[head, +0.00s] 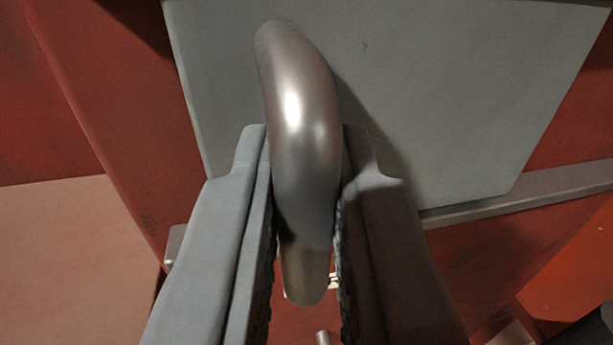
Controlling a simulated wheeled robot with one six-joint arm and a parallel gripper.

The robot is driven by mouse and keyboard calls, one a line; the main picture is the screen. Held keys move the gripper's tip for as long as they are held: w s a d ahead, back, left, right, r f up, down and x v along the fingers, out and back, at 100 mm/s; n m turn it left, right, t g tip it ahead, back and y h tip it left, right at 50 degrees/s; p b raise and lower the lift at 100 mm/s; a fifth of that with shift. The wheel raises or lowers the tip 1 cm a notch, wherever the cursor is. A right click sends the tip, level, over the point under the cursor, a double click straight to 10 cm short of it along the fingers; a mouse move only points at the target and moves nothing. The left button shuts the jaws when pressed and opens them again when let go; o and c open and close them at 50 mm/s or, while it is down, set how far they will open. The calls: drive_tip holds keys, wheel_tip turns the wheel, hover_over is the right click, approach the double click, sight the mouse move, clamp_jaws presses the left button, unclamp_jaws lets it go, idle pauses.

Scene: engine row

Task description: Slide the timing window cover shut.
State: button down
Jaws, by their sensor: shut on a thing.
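The timing window cover (440,90) is a flat grey plate across the upper middle and right of the head view. A curved, shiny metal handle (295,100) stands out from it towards me. My gripper (305,165) is shut on the handle, one finger on each side of it. The fingers and handle hide the cover's lower left part. The window behind the cover cannot be made out clearly.
A grey rail (525,196) runs along the cover's lower edge at right. Red engine housing (100,90) surrounds the cover. A pale flat surface (75,260) lies at lower left. Small metal parts show below the handle, between the fingers.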

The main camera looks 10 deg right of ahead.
drive_tip(key=shift+a, duration=0.1)
drive_tip(key=c, duration=1.5)
unclamp_jaws()
drive_tip(key=shift+a, duration=0.2)
drive_tip(key=shift+c, duration=0.2)
drive_tip(key=shift+s, duration=0.5)
drive_tip(key=s+a, duration=0.3)
drive_tip(key=s, duration=1.3)
drive_tip(key=shift+a, duration=0.15)
